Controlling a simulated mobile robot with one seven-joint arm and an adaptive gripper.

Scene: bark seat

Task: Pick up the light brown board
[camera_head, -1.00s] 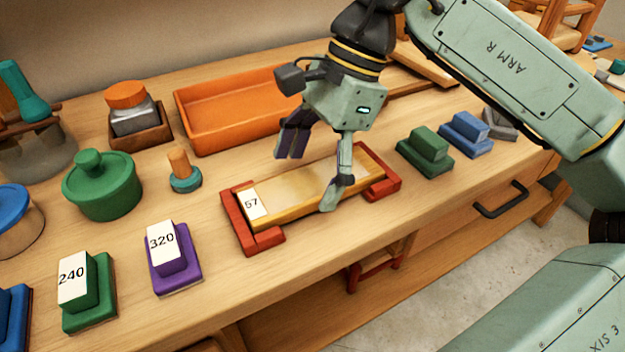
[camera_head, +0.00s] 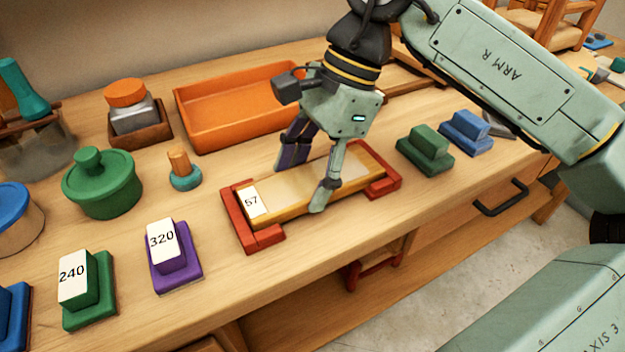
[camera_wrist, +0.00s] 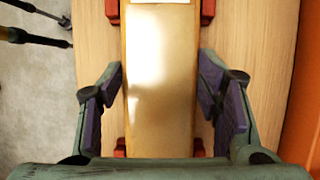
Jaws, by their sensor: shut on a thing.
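The light brown board (camera_head: 290,193), with a white "57" label (camera_head: 252,201) at its left end, lies between two red end holders on the bench. My gripper (camera_head: 302,187) reaches down over the middle of the board, one finger on its near long side and the other on its far side. In the wrist view the board (camera_wrist: 158,100) runs lengthwise between the purple-padded fingers. The board still sits low in the red holders (camera_head: 263,240), with no clear lift visible.
An orange tray (camera_head: 190,125) stands behind the board. A purple "320" block (camera_head: 172,265) and a green "240" block (camera_head: 85,300) are at the front left. A green block (camera_head: 425,150) and a blue block (camera_head: 466,133) stand to the right. A green lidded pot (camera_head: 102,187) is at the left.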

